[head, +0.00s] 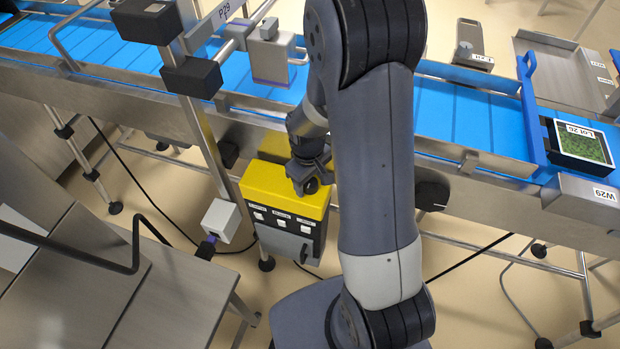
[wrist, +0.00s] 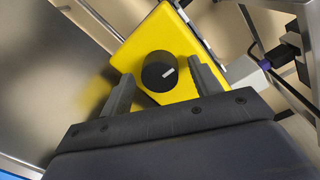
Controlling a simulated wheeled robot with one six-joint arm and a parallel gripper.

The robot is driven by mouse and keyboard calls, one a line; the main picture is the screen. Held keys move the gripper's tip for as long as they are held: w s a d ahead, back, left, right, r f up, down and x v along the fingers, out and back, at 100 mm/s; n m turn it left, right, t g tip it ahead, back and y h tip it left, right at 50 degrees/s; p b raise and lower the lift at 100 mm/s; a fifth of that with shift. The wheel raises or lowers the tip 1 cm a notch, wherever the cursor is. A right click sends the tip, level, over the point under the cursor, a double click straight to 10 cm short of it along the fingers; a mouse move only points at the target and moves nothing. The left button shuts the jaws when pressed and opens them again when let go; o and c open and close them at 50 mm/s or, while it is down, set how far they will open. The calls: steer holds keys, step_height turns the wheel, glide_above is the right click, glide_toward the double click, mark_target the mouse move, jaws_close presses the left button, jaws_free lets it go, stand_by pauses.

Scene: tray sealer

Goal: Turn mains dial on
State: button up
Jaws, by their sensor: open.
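The mains dial (wrist: 157,77) is a round black knob with a short white pointer mark, on the yellow top of a control box (wrist: 185,40). In the wrist view the mark points to the upper right. The dial also shows in the head view (head: 312,186), partly hidden by my gripper. My gripper (head: 306,170) is over the yellow top (head: 262,180). In the wrist view its two fingers stand open on either side of the dial, with a gap on both sides. I cannot tell how far the fingertips are above the box.
A blue conveyor (head: 470,112) runs behind, carrying a labelled tray (head: 582,145) at right.

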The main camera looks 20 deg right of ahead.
steer(key=c, duration=1)
steer(key=shift+m, duration=0.3)
steer(key=m+b, duration=0.2)
steer(key=shift+m, duration=0.4)
steer(key=m+b, duration=0.2)
steer(key=m, duration=0.3)
steer(key=shift+m, duration=0.3)
steer(key=m+b, duration=0.1)
steer(key=m, duration=0.3)
steer(key=shift+w+g, duration=0.1)
steer(key=shift+g, duration=0.2)
steer(key=m, duration=0.4)
steer(key=shift+m+b, duration=0.3)
steer(key=shift+b, duration=0.1)
steer(key=shift+m, duration=0.3)
